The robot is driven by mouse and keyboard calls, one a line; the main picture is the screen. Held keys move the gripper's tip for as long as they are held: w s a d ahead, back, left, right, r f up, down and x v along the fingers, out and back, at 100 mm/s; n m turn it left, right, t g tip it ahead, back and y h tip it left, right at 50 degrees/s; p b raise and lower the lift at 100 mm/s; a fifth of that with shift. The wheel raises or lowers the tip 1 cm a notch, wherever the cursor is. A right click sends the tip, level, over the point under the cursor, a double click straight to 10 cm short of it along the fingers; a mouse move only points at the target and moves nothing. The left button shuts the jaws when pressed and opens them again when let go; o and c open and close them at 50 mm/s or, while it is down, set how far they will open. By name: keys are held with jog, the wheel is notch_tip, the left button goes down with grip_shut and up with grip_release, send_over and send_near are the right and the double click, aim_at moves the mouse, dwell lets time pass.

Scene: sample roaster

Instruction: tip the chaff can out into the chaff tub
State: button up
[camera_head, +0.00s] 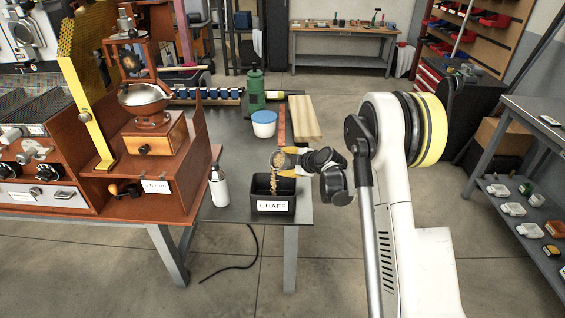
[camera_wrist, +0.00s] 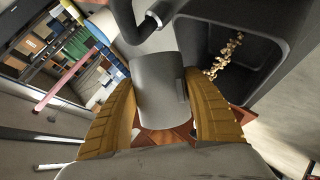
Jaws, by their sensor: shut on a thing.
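The chaff can (camera_head: 278,159) is tipped over above the tub, its mouth facing left and down, with tan chaff in the mouth. My gripper (camera_head: 287,162), with yellow fingers, is shut on the can. In the wrist view the grey can (camera_wrist: 160,88) sits between both fingers. The black chaff tub (camera_head: 291,190), labelled CHAFF, stands at the table's front right corner. A stream of chaff (camera_head: 273,183) falls from the can into the tub. In the wrist view the falling chaff (camera_wrist: 224,58) shows against the dark tub (camera_wrist: 266,52). The tub's floor is hidden.
A white bottle (camera_head: 219,187) stands left of the tub. A wooden roaster cabinet (camera_head: 150,185) fills the left. Floor right of the table is open.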

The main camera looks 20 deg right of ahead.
aim_at(277, 155)
jog(key=n+h, duration=0.1)
jog(key=f+n+t+h, duration=0.1)
jog(key=n, duration=0.1)
jog(key=shift+s+a+t, duration=0.1)
jog(key=shift+a+t, duration=0.2)
jog(key=shift+a, duration=0.1)
jog(key=n+t+h, duration=0.2)
jog(key=shift+s+a+f+n, duration=0.2)
jog(key=shift+a+n, duration=0.1)
jog(key=shift+a, duration=0.1)
jog(key=n+t, duration=0.1)
jog(key=a+r+n+h, duration=0.1)
jog(key=shift+s+r+n+t, duration=0.15)
jog(key=shift+s+n+t, duration=0.2)
jog(key=shift+n+t, duration=0.05)
dwell(0.3)
jog(key=shift+r+p, duration=0.55)
jog(key=shift+r, duration=1)
jog(key=shift+f+b, duration=0.15)
jog(key=shift+b, duration=0.4)
